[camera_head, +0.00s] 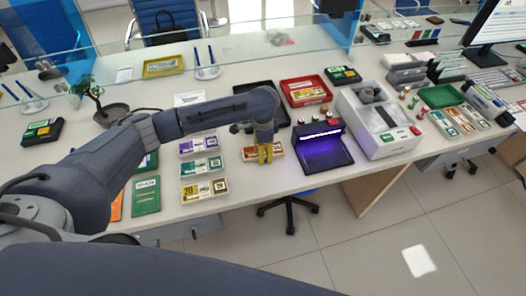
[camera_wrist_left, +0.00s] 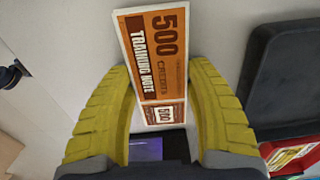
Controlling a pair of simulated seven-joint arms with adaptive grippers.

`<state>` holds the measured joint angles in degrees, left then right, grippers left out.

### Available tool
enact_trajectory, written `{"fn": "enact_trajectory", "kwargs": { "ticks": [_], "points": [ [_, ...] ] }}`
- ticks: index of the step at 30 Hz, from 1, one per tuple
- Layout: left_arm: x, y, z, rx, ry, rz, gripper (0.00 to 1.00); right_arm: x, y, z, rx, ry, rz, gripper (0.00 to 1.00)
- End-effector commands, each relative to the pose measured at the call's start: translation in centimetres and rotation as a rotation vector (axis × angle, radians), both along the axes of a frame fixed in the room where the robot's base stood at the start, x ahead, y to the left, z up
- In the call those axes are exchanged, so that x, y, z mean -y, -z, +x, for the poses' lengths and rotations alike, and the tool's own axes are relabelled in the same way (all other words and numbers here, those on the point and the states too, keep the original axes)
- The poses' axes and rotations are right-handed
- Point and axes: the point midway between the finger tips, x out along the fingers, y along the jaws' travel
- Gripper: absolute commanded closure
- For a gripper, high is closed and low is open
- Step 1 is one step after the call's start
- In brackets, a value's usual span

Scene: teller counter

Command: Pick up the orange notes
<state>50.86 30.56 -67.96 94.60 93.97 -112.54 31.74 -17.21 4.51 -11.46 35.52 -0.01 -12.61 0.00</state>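The orange notes (camera_head: 250,154) lie as a stack on the counter, left of the purple-lit device, partly hidden by my left gripper. In the left wrist view the orange notes (camera_wrist_left: 158,60) show "500" and "TRAINING NOTE". My left gripper (camera_head: 265,155) points down over them. In the left wrist view its yellow fingers (camera_wrist_left: 160,68) are open, one on each side of the stack, with a narrow gap on both sides. I cannot tell how far the fingertips are above the counter. My right gripper is not in view.
To the left stand purple notes (camera_head: 200,145), green notes (camera_head: 201,167) and yellow notes (camera_head: 205,190). The purple-lit device (camera_head: 322,150) is close on the right. A black tray (camera_head: 240,104) and a red tray (camera_head: 303,91) lie behind. The counter's front edge is near.

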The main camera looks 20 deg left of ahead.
Motion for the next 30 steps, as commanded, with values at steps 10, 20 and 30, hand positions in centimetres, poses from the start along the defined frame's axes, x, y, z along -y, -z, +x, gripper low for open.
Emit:
{"fn": "enact_trajectory", "kwargs": {
  "ticks": [10,20,30],
  "points": [
    [0.0,0.0,0.0,0.000,0.000,0.000,0.80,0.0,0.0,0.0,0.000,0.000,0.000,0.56],
    [0.0,-0.8,0.1,0.001,0.000,0.000,0.80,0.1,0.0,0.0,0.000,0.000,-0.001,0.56],
    [-0.1,-6.6,0.2,0.007,0.002,0.002,0.80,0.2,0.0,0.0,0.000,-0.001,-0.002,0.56]
  ]
}}
